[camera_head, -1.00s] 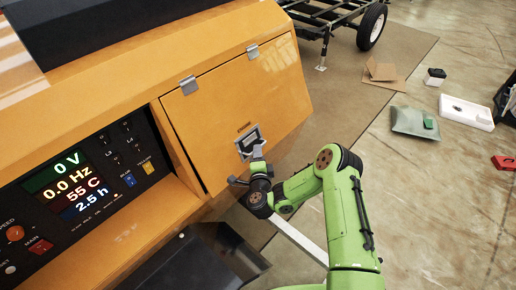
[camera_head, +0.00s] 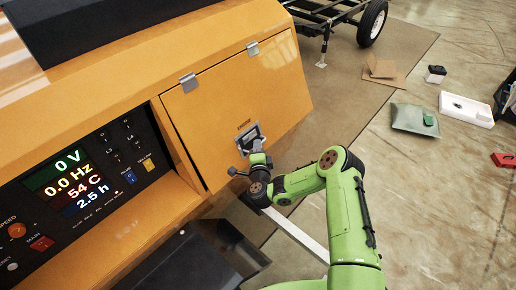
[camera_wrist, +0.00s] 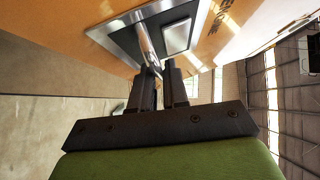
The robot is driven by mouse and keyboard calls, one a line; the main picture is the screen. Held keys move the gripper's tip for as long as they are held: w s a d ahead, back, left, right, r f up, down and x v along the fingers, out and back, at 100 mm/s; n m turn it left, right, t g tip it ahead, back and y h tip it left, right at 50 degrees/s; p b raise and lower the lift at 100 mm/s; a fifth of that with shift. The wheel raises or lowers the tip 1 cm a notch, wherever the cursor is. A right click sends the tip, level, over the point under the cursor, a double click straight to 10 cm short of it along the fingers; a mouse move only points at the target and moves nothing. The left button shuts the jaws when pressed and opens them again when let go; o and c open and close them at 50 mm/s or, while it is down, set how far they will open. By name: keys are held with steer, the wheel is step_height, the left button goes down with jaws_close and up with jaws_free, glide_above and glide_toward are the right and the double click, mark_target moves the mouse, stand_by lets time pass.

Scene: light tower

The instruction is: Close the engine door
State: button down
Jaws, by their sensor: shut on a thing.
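The engine door (camera_head: 235,95) is an orange panel on the side of the orange machine, hinged at its top edge. Its lower edge stands out a little from the body, with a dark gap along its left side. A metal latch handle (camera_head: 248,138) sits in a recessed plate near the door's lower middle. My gripper (camera_head: 256,156) is at this latch. In the wrist view my gripper's dark fingers (camera_wrist: 160,88) are shut on the silver handle bar (camera_wrist: 148,45), in front of the recessed plate. The fingertips are partly hidden by the bar.
A control panel (camera_head: 85,185) with lit readings lies left of the door. A dark open box (camera_head: 235,250) is below it. A trailer wheel (camera_head: 371,23) stands at the back. A grey-green bag (camera_head: 408,118) and a white tray (camera_head: 466,108) lie on the floor at right.

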mark_target(251, 144)
steer(key=w+a+f+b, duration=0.2)
steer(key=b, duration=0.2)
steer(key=shift+m+t, duration=0.3)
steer(key=shift+t, duration=0.1)
steer(key=shift+a+r, duration=0.1)
steer(key=shift+a, duration=0.05)
steer(key=shift+r, duration=0.15)
steer(key=c, duration=1.6)
jaws_free()
steer(key=o, duration=0.4)
steer(key=shift+w+a, duration=0.15)
steer(key=shift+w, duration=0.05)
steer(key=shift+s, duration=0.1)
